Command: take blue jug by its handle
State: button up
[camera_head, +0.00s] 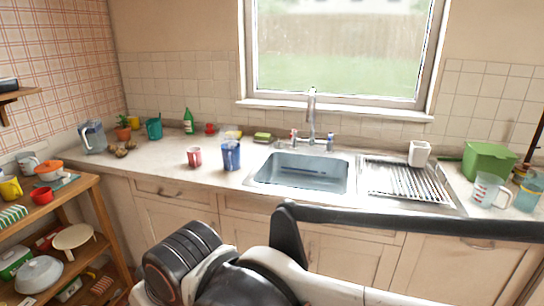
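A blue jug (231,156) stands upright on the counter to the left of the sink; which way its handle points is too small to tell. Close to its left is a red-pink cup (194,157). My own arm crosses the bottom and right of the picture, in front of the lower cabinets. The end of my arm with the gripper cannot be made out, and nothing of mine touches the jug.
The sink (302,173) and the drying rack (405,182) lie right of the jug. A clear grey-blue pitcher (93,137), a teal pitcher (154,129) and a green bottle (189,122) stand left. A wooden shelf (88,186) with dishes is at far left. Counter left of the cup is fairly clear.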

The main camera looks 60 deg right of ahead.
aim_at(232, 158)
jog(key=z, duration=1.4)
jog(key=i+l+u, duration=0.15)
jog(key=i+u, duration=0.25)
jog(key=i+l+u, duration=0.25)
jog(key=u, duration=0.15)
jog(key=i+l+u, duration=0.4)
jog(key=l+u, duration=0.15)
jog(key=l, duration=0.2)
jog(key=j+z, duration=0.15)
jog(key=j, duration=0.2)
